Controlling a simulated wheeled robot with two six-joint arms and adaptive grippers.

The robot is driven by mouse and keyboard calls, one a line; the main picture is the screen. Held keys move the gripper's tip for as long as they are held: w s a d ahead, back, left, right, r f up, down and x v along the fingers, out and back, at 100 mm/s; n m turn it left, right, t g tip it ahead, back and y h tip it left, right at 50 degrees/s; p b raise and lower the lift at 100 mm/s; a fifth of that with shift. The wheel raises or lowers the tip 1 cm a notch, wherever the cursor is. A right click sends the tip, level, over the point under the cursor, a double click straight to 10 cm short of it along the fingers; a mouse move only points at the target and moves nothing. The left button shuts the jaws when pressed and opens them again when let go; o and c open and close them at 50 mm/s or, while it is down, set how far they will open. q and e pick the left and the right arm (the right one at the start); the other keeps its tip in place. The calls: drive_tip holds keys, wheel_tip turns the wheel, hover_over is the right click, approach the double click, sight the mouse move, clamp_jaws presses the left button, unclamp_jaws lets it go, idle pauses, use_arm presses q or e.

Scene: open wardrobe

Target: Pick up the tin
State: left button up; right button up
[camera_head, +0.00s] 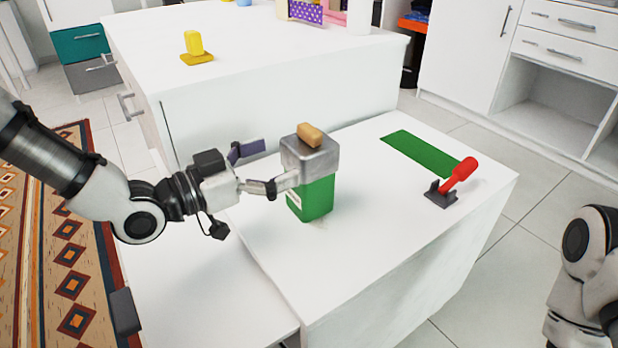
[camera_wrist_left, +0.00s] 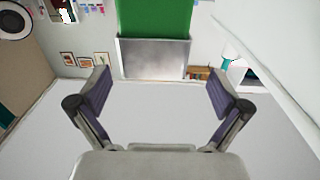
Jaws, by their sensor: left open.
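The tin (camera_head: 316,197) is a green box with a grey metal lid (camera_head: 310,158) and a wooden knob (camera_head: 309,134) on top. It stands upright on the white surface. My left gripper (camera_head: 268,166) is open and empty just left of the tin, at about lid height. Its nearer fingertip overlaps the lid's left edge in the head view; I cannot tell whether they touch. In the left wrist view the tin's green body (camera_wrist_left: 153,18) and grey lid (camera_wrist_left: 153,60) appear upside down, ahead of the spread fingers (camera_wrist_left: 160,92). My right gripper is out of view.
A red-handled lever (camera_head: 460,173) on a dark base and a flat green strip (camera_head: 426,153) lie right of the tin. A higher white cabinet (camera_head: 280,98) stands behind, with a yellow object (camera_head: 194,44) on it. The white surface in front of the tin is clear.

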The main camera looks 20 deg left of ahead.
sight(310, 150)
use_arm(q)
drive_tip(key=shift+w+d+r+p, duration=0.25)
drive_tip(key=shift+d+r+p, duration=0.05)
drive_tip(key=shift+p, duration=0.25)
drive_tip(key=shift+w+f, duration=0.1)
drive_tip(key=shift+f, duration=0.1)
drive_tip(key=shift+w+d+f+b, duration=0.3)
drive_tip(key=shift+d+f+b, duration=0.05)
drive_tip(key=shift+d+b, duration=0.1)
drive_tip(key=b+x, duration=0.1)
drive_tip(key=x, duration=0.2)
drive_tip(key=shift+w+d+b, duration=0.1)
drive_tip(key=shift+d+b, duration=0.3)
drive_tip(key=shift+w+d+r, duration=0.15)
drive_tip(key=shift+w+r, duration=0.05)
drive_tip(key=shift+w, duration=0.1)
drive_tip(key=c, duration=1.5)
